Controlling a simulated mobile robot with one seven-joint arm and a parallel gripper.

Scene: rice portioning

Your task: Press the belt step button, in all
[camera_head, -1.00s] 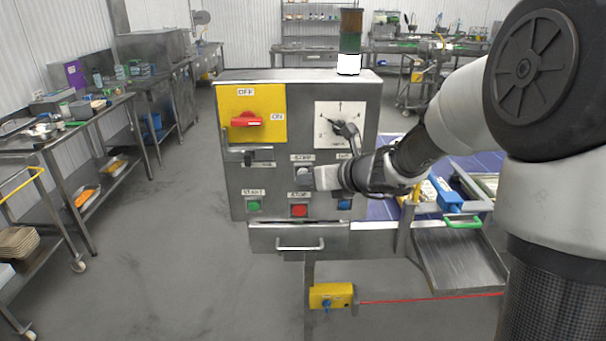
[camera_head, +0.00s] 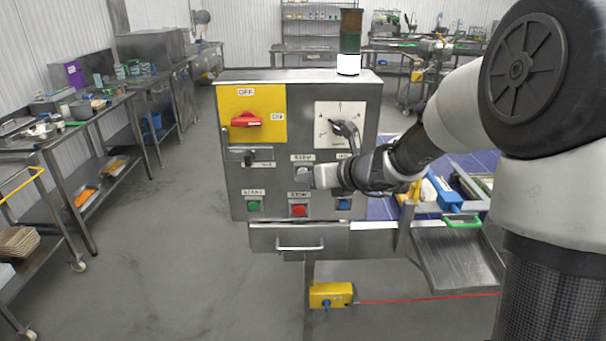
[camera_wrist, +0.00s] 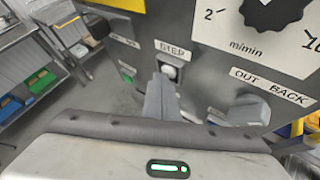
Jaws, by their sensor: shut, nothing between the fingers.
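The step button (camera_head: 303,171) is a pale round button under a small label on the grey control panel (camera_head: 232,180). In the wrist view the button (camera_wrist: 169,71) sits just under the word STEP. My gripper (camera_head: 314,176) is shut and empty, its fingers pointing at the panel right beside the button. In the wrist view the closed fingertips (camera_wrist: 163,78) overlap the button's lower edge. I cannot tell whether they touch it or whether it is pushed in.
A green start button (camera_head: 254,206), a red stop button (camera_head: 299,210) and a blue button (camera_head: 344,204) sit below. A red switch (camera_head: 246,120) on yellow is upper left, a black dial (camera_head: 344,129) upper right. In the wrist view, a grey OUT/BACK selector (camera_wrist: 250,108) is close right.

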